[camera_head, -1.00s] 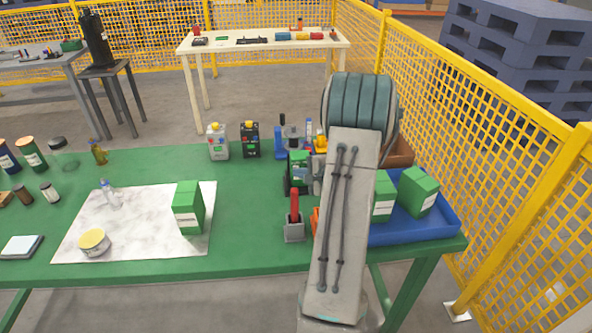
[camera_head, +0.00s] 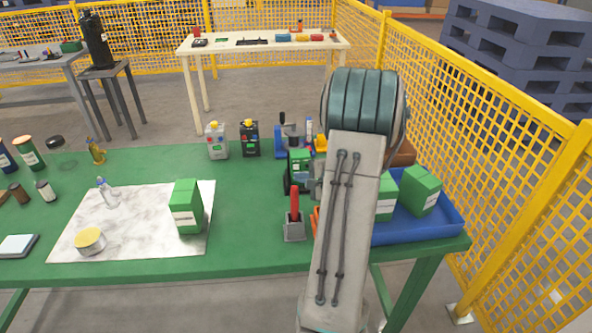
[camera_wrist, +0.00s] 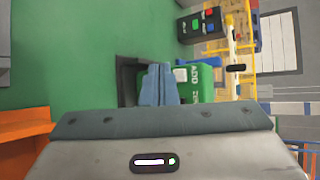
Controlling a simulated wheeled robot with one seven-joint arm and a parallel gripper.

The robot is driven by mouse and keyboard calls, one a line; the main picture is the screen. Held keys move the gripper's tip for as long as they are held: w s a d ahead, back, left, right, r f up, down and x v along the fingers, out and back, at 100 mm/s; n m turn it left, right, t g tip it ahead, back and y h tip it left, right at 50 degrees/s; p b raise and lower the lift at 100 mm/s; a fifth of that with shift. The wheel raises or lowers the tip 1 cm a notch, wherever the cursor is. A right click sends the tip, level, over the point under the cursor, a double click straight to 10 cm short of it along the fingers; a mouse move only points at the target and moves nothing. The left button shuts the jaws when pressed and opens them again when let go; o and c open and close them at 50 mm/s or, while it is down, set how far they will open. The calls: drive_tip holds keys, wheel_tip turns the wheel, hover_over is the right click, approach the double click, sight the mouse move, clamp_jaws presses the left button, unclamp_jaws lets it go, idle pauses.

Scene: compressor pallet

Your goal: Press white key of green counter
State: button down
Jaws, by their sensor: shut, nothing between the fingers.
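The green counter (camera_head: 300,158) stands on the green table just left of my arm in the head view. In the wrist view the counter (camera_wrist: 205,80) appears turned sideways, with lettering on its green face, partly behind my fingers. A pale key, which looks like the white key (camera_wrist: 181,74), shows right beside the fingertips. My gripper (camera_wrist: 159,72) is shut and empty, its fingers pointing at the counter. Whether the tips touch the key, I cannot tell. In the head view my arm mostly hides the gripper.
A white device (camera_head: 217,140) and a black device (camera_head: 250,138) stand left of the counter. A red-handled item (camera_head: 295,218) stands in front. A blue tray (camera_head: 425,230) with green boxes lies right of my arm. A green box (camera_head: 187,207) stands on the marbled sheet (camera_head: 140,240).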

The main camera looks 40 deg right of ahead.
drive_tip(key=shift+s+a+b, duration=0.4)
drive_tip(key=shift+s+a, duration=0.1)
drive_tip(key=shift+s, duration=0.3)
drive_tip(key=shift+s+a+b, duration=0.4)
drive_tip(key=shift+s+a, duration=0.1)
drive_tip(key=shift+s, duration=0.3)
